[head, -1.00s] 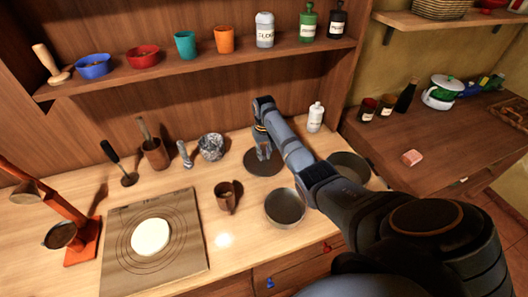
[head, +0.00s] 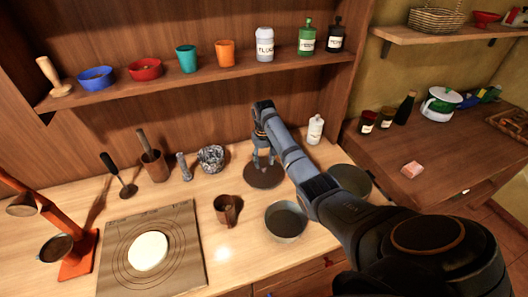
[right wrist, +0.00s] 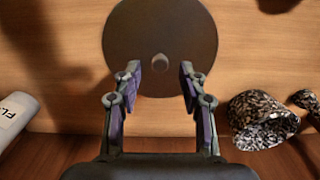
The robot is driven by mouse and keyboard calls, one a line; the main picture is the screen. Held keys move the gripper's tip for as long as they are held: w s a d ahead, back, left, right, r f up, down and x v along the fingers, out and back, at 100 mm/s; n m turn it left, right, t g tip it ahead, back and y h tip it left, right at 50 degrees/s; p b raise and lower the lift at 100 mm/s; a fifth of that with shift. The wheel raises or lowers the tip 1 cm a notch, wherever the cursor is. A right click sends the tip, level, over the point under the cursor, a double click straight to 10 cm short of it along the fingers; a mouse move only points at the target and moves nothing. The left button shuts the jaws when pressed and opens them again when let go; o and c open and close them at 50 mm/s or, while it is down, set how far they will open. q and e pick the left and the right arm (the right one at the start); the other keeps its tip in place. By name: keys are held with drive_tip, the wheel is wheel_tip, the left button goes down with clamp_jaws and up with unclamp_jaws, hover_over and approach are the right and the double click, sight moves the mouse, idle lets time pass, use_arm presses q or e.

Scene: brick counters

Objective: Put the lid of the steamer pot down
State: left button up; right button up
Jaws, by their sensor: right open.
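The lid (head: 264,177), a flat dark round disc, lies on the wooden counter near the back. In the right wrist view the lid (right wrist: 160,30) shows a small round knob at its middle. My right gripper (head: 264,162) is above the lid, fingers pointing down. In the right wrist view the gripper (right wrist: 160,82) has its two fingers apart with nothing between them, one on each side of the knob's line. An open round grey pan (head: 286,221) stands in front of the lid; I cannot tell whether it is the steamer pot. My left gripper is out of view.
A speckled bowl (head: 211,158) and a brown mug (head: 226,210) stand left of the lid. A white bottle (head: 315,130) is at the back right. Another round dark pan (head: 352,180) lies partly behind my arm. A shelf (head: 200,85) runs above.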

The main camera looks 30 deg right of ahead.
sight(264, 167)
wheel_tip(264, 167, up, 9)
drive_tip(key=b, duration=0.1)
drive_tip(key=shift+f, duration=0.1)
idle(0.5)
